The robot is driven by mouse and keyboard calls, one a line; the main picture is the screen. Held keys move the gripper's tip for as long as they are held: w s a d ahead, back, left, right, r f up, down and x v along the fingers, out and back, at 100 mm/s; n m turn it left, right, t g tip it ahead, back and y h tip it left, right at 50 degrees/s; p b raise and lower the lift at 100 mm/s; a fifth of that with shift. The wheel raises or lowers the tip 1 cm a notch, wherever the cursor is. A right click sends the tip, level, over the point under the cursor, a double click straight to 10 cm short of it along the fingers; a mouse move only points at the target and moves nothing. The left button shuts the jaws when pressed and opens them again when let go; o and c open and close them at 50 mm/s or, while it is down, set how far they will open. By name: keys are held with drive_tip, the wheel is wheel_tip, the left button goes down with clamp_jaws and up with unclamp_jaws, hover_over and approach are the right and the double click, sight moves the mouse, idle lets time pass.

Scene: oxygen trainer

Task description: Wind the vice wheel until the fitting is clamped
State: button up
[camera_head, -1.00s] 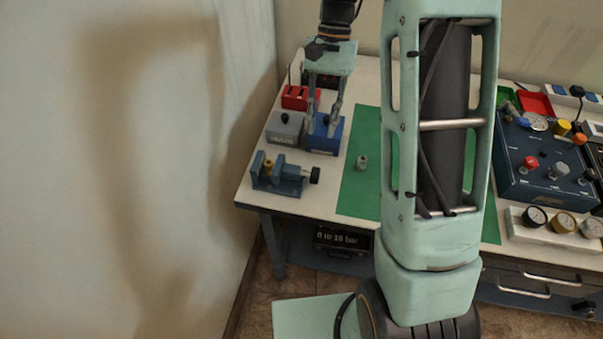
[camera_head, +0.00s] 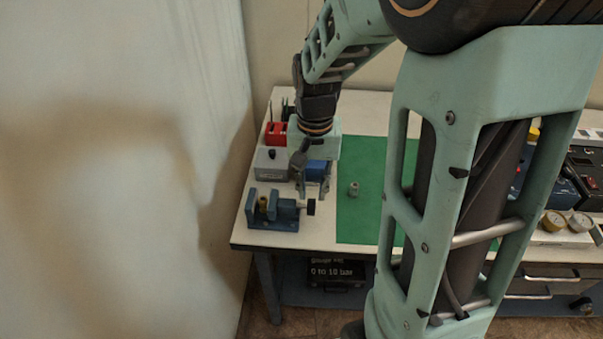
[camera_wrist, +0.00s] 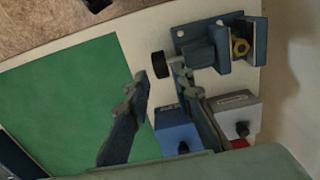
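The blue vice (camera_head: 272,214) stands at the table's front left corner. Its black wheel (camera_head: 310,206) is on its right end. A brass fitting (camera_head: 262,204) sits between the jaws; I cannot tell whether the jaws touch it. In the wrist view the vice (camera_wrist: 205,48), the wheel (camera_wrist: 158,64) and the fitting (camera_wrist: 240,47) show at the top. My gripper (camera_head: 313,195) is above the table close to the wheel. In the wrist view my gripper (camera_wrist: 160,72) has its fingers apart, the wheel just beyond and between the tips. Nothing is held.
A blue box (camera_head: 317,170), a grey box (camera_head: 271,164) and a red block (camera_head: 276,133) stand behind the vice. A small grey fitting (camera_head: 353,188) stands on the green mat (camera_head: 362,225) to the right. The wall (camera_head: 215,160) is close on the left.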

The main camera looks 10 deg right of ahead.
sight(312, 202)
wheel_tip(312, 202, down, 5)
drive_tip(key=shift+f, duration=0.1)
idle(0.3)
clamp_jaws()
